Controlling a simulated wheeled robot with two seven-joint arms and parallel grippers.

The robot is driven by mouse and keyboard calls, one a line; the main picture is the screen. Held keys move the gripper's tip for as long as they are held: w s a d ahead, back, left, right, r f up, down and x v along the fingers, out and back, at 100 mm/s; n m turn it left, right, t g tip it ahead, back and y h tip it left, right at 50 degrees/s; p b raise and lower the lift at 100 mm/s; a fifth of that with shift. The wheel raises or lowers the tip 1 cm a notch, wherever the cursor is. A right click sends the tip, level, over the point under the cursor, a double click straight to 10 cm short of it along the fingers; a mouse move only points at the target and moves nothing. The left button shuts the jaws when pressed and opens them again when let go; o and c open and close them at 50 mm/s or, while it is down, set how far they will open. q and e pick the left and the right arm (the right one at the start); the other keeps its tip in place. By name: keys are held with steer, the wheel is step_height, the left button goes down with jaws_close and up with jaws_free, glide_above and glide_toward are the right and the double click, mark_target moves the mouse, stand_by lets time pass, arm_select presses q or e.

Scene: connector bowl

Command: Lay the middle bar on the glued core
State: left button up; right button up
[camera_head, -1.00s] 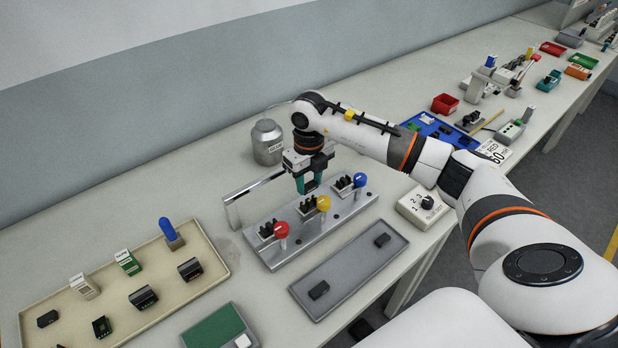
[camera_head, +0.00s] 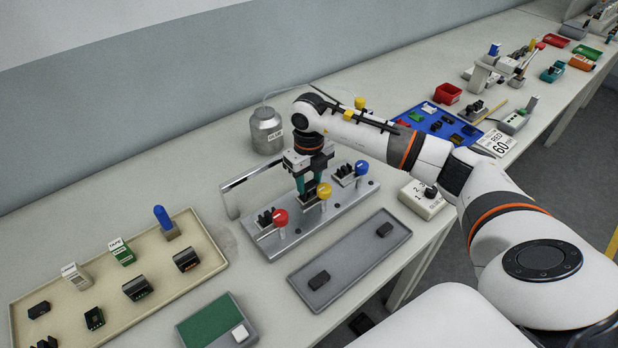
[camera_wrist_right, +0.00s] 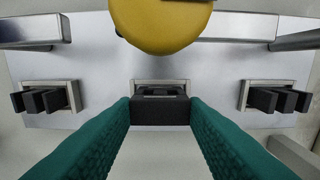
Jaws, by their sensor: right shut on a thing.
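The metal fixture (camera_head: 338,214) carries three stations in a row, with red, yellow and blue knobs. My right gripper (camera_head: 308,192) is over the middle station, behind the yellow knob (camera_head: 324,191). In the right wrist view its green fingers (camera_wrist_right: 160,112) are shut on a black bar (camera_wrist_right: 160,112). The bar is lined up with the middle seat (camera_wrist_right: 160,83) and hides most of the middle core. I cannot tell whether it touches the core. Black pronged cores stand in the left seat (camera_wrist_right: 45,100) and right seat (camera_wrist_right: 277,100) of that view. My left gripper is not in view.
A grey tray (camera_head: 350,258) with two black bars lies in front of the fixture. A beige tray (camera_head: 205,272) with several connectors is at the left. A metal jar (camera_head: 266,132) stands behind. The yellow knob (camera_wrist_right: 160,22) hangs close above the bar in the wrist view.

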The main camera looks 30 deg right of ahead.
steer(key=o, duration=1.1)
